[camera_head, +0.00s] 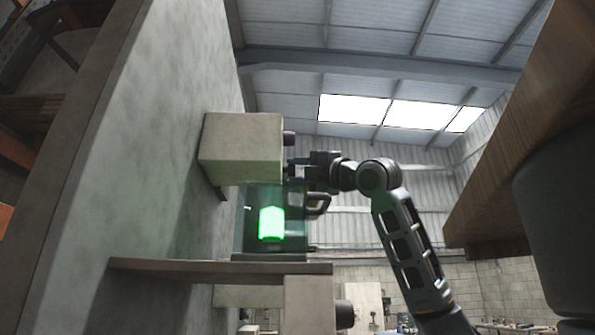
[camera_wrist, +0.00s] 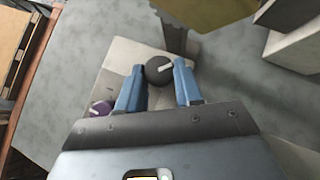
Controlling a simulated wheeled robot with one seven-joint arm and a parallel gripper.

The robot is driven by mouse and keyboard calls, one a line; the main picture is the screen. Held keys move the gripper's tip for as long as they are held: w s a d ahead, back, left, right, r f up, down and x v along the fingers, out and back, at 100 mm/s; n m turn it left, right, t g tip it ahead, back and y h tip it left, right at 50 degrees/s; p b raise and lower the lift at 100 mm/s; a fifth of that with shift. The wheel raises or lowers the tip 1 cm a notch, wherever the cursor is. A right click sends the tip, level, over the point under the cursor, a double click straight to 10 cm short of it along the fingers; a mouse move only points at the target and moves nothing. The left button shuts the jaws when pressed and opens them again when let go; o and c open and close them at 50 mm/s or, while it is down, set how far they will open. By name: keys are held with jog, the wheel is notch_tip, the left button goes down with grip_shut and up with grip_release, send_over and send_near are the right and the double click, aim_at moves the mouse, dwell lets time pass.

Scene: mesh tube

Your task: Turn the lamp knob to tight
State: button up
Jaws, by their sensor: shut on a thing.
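In the wrist view a dark round knob (camera_wrist: 159,69) with a pale pointer mark sits on the face of a pale box (camera_wrist: 122,58). The blue fingers of my gripper (camera_wrist: 158,80) are on either side of the knob and shut on it. The mark slants slightly up to the right. A purple knob (camera_wrist: 101,108) is on the same box, left of my fingers. In the head view the box (camera_head: 240,148) is on the grey wall, with one dark knob (camera_head: 289,138) showing just above my gripper (camera_head: 291,161). The held knob is hidden there.
Below the box, a glass case (camera_head: 246,217) with a handle (camera_head: 318,204) holds a glowing green block (camera_head: 271,222), on a shelf (camera_head: 180,268). A lower box (camera_head: 308,304) is under the shelf. A wooden structure (camera_head: 520,120) is at right.

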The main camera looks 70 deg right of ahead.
jog(key=shift+c, duration=1.3)
jog(key=shift+r+m+g+y, duration=0.2)
jog(key=shift+r+m+g, duration=0.05)
jog(key=shift+m+g, duration=1.4)
jog(key=shift+r+m+g+y, duration=0.2)
jog(key=shift+m+g, duration=1.25)
jog(key=shift+m, duration=0.4)
jog(key=o, duration=1)
jog(key=shift+o, duration=0.2)
jog(key=shift+s+a+r, duration=0.1)
